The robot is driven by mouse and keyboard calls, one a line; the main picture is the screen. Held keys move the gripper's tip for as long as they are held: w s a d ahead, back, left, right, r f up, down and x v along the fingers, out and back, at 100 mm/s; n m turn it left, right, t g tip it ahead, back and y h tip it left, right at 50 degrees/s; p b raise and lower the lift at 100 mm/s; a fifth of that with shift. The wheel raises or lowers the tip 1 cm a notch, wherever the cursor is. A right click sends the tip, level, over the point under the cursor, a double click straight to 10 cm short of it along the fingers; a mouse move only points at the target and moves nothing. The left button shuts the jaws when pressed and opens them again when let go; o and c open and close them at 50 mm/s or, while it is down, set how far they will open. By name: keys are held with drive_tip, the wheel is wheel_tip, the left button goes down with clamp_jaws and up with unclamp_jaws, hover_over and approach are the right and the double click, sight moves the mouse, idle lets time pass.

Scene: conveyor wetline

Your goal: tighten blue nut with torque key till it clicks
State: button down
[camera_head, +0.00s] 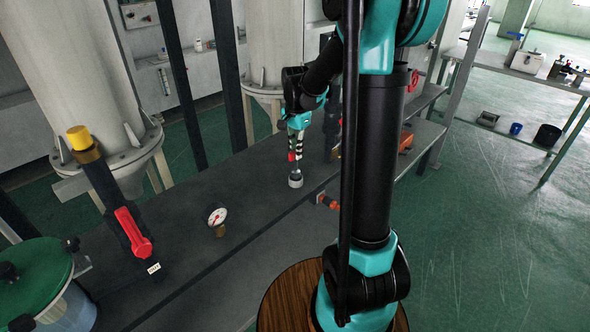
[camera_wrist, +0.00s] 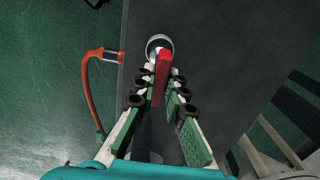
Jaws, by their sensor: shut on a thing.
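My gripper (camera_head: 295,150) points down over the dark bench, with its fingers shut on a red piece (camera_wrist: 161,78). I take this to be the torque key, but its full shape is hidden by the fingers. Just below the fingertips is a pale grey round part (camera_head: 296,181), standing at the bench top; it also shows as a ring in the wrist view (camera_wrist: 158,42). Whether the held piece touches it or sits in it I cannot tell. No blue nut can be made out in either view.
An orange curved part (camera_head: 327,202) is at the bench edge close by. A pressure gauge (camera_head: 217,219), a red-handled valve (camera_head: 133,232) and a green-lidded vessel (camera_head: 40,275) stand to the left. Large pale tanks (camera_head: 75,80) rise behind. The bench (camera_head: 255,215) between gauge and gripper is clear.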

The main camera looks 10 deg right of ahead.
drive_tip(key=shift+r, duration=1.4)
drive_tip(key=shift+s, duration=0.1)
